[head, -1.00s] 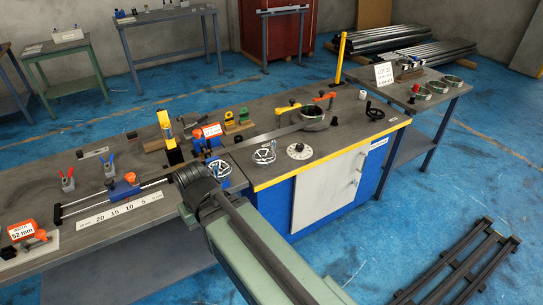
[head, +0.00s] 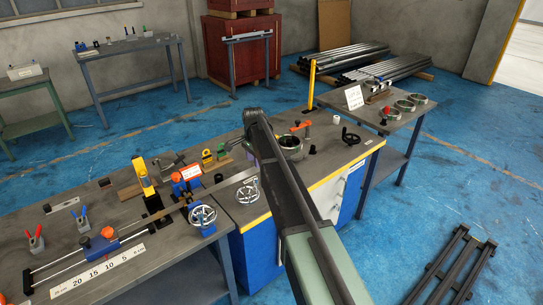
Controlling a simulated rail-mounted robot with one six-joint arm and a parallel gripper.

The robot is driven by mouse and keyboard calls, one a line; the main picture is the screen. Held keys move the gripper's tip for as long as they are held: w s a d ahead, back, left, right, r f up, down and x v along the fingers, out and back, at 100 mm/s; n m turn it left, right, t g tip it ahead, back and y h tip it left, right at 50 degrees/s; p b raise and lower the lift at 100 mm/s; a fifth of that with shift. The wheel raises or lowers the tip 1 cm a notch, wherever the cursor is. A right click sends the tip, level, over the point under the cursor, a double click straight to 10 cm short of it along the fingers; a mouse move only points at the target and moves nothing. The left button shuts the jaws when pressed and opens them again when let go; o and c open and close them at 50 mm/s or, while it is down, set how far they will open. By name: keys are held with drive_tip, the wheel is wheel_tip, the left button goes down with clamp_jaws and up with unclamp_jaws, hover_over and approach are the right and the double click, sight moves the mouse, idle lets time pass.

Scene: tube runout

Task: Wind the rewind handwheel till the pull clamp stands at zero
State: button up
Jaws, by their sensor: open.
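The pull clamp appears to be the blue block with an orange-red knob (head: 100,243) on two rails on the left bench. It stands partway along the scale strip (head: 97,272), nearer the zero end than the 20 mark; the exact reading is unclear. One silver spoked handwheel (head: 202,215) is at the left bench's right end. Another silver wheel (head: 247,191) lies just right of it, and a black handwheel (head: 351,136) is at the right bench's far end. I cannot tell which is the rewind one. My arm crosses the right bench and hides its middle; my gripper is hidden.
A yellow upright (head: 143,178) and orange-topped block (head: 186,178) stand on the left bench. A side table (head: 376,98) holds rings. A dark rack (head: 452,265) lies on the blue floor.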

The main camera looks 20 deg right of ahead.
sight(255, 178)
drive_tip(key=shift+a+f+b, duration=0.1)
drive_tip(key=shift+f+b, duration=0.35)
drive_tip(key=shift+f, duration=0.05)
wheel_tip(255, 178, down, 9)
drive_tip(key=b, duration=0.9)
drive_tip(key=shift+r, duration=0.1)
drive_tip(key=shift+c, duration=0.2)
drive_tip(key=c, duration=0.7)
drive_tip(key=shift+w, duration=0.1)
